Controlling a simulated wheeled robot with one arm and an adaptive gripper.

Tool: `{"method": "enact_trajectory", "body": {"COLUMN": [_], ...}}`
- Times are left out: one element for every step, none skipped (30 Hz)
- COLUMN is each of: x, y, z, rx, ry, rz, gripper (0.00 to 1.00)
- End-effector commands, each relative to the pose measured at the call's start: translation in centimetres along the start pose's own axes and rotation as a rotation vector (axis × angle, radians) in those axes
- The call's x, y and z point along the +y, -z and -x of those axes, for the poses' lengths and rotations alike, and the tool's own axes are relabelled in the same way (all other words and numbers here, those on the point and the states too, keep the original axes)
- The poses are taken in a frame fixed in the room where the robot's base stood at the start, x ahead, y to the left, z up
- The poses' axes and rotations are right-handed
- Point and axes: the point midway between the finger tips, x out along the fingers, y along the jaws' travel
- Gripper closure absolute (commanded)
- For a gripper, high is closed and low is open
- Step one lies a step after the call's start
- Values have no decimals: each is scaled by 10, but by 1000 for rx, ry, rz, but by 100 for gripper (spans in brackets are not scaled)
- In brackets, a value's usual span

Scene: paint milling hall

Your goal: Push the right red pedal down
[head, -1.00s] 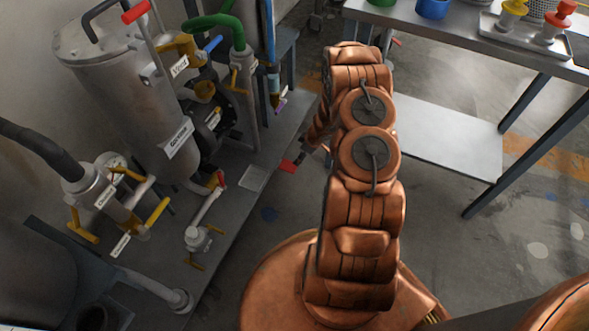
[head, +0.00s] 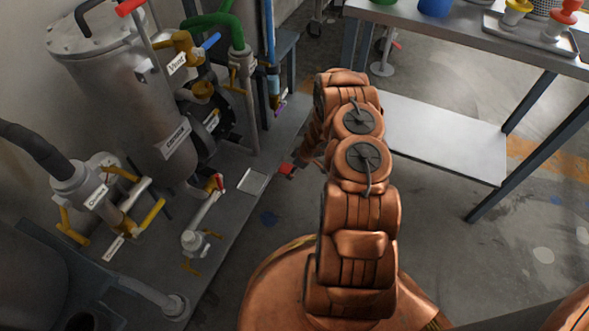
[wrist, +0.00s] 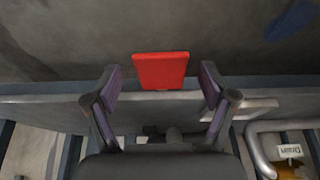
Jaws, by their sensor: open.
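The red pedal (head: 286,168) is a small flat plate at the right edge of the grey skid in the head view, left of my arm. In the wrist view the red pedal (wrist: 160,70) is at the upper centre, beyond the skid edge. My gripper (wrist: 160,88) is open and empty, with one finger to each side of the pedal in the picture. I cannot tell whether it touches the pedal. In the head view my gripper is mostly hidden by my arm.
A pale grey plate (head: 253,181) lies left of the red pedal. The skid carries a steel tank (head: 130,100), pipes and yellow-handled valves. A metal table (head: 470,40) with a low shelf (head: 445,140) stands to the right. Floor between is mostly clear.

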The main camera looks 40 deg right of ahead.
Motion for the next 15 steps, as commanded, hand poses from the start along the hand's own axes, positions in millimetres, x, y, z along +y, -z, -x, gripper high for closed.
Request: {"method": "enact_trajectory", "body": {"x": [0,0,0,0,0,0,0,0,0,0,0,-1,-1,-1,-1], "y": [0,0,0,0,0,0,0,0,0,0,0,0,0,0,0], "z": [0,0,0,0,0,0,0,0,0,0,0,0,0,0,0], "rx": [0,0,0,0,0,0,0,0,0,0,0,0,0,0,0], "ry": [0,0,0,1,1,1,1,1,1,1,1,1,1,1,1], "rz": [0,0,0,0,0,0,0,0,0,0,0,0,0,0,0], "gripper": [17,17,17,17,20,24,27,30,34,38,41,45,48,51,55]}}
